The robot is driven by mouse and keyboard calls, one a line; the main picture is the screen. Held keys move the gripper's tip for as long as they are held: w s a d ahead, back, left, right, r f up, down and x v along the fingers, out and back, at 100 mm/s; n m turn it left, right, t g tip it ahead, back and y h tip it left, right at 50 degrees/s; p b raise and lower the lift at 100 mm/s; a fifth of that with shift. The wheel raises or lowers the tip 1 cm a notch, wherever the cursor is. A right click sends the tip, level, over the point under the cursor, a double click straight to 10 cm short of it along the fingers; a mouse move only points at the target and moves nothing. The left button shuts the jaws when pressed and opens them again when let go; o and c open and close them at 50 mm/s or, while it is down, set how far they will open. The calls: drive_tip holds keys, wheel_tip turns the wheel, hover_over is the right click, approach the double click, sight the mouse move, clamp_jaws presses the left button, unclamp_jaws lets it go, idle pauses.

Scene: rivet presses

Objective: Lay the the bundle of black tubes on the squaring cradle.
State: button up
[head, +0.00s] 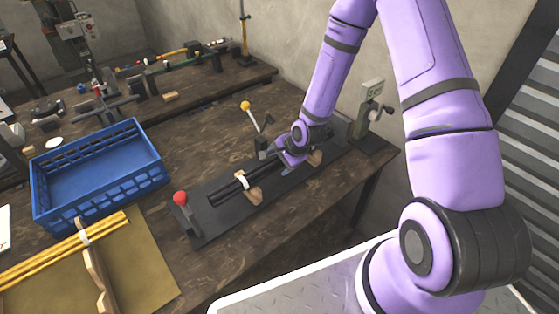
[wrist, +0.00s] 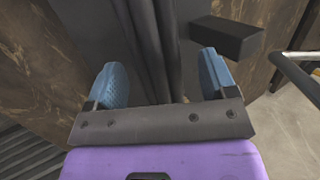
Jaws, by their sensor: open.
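The bundle of black tubes (head: 226,191) lies lengthwise along the squaring cradle, a long dark base plate (head: 208,222) with light wooden rests (head: 254,195). A white band is round the tubes near the front rest. My gripper (head: 288,164) is low over the far half of the bundle and hides part of it. In the wrist view, the blue fingers (wrist: 163,80) are apart, one on each side of the tubes (wrist: 158,40), with gaps between. The far tube ends are hidden behind my arm in the head view.
A red knob (head: 180,197) stands at the cradle's near end, and a yellow-knobbed lever (head: 246,106) behind it. A blue crate (head: 98,180) is at left; yellow tubes (head: 62,246) lie at front left. A grey-green device (head: 370,105) stands by the far end.

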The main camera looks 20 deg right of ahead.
drive_tip(key=v, duration=1)
drive_tip(key=shift+d+r, duration=0.1)
drive_tip(key=shift+r, duration=0.05)
drive_tip(key=s+d+r+n+h, duration=0.2)
drive_tip(key=s+r+n, duration=0.15)
drive_tip(key=r, duration=0.75)
drive_tip(key=s+d+r+n+h, duration=0.25)
drive_tip(key=r+n, duration=0.25)
drive_tip(key=r, duration=0.6)
drive_tip(key=s+r+n, duration=0.2)
drive_tip(key=s+r, duration=0.4)
drive_tip(key=s, duration=0.3)
drive_tip(key=s+a+r+n+y, duration=0.1)
drive_tip(key=s+r+n, duration=0.2)
drive_tip(key=s+r, duration=0.4)
drive_tip(key=shift+s+r, duration=0.25)
drive_tip(key=shift+s, duration=0.85)
